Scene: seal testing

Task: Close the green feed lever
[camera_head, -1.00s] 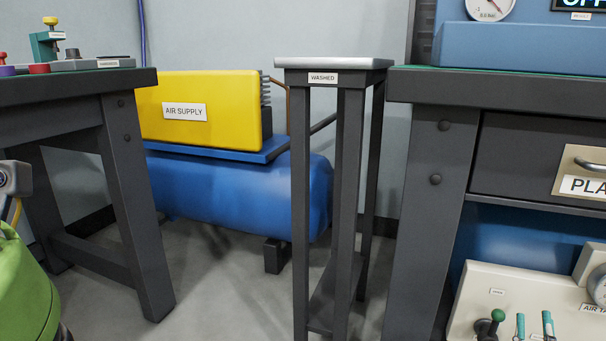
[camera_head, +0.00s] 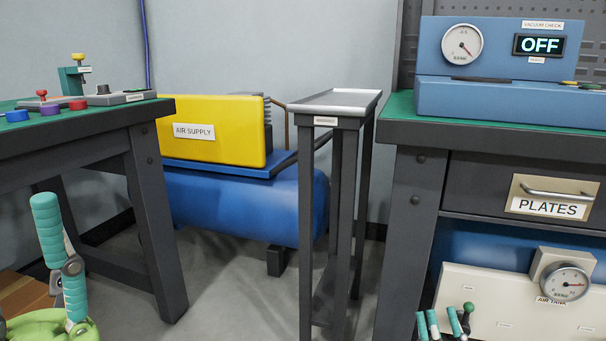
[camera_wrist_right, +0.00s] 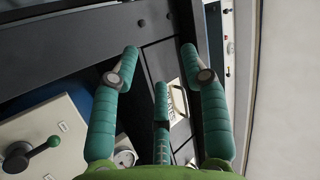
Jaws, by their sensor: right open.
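The green feed lever has a green knob (camera_head: 468,307) and a dark stem, low on the cream panel (camera_head: 500,312) under the right bench. The right wrist view shows its knob (camera_wrist_right: 54,141) to the left of my gripper, with the stem running to a round black base. My right gripper (camera_head: 442,319) shows as teal fingertips just left of the knob. In the right wrist view the gripper (camera_wrist_right: 160,65) is open and empty, fingers apart, away from the knob. My left gripper (camera_head: 47,205) shows at lower left; its other fingers are hidden.
A dial gauge (camera_head: 565,282) stands on the panel right of the lever. The PLATES drawer (camera_head: 552,197) and bench leg (camera_head: 411,220) are close by. A narrow stand (camera_head: 335,112) is left of the bench. Bare floor (camera_head: 230,290) shows in the middle.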

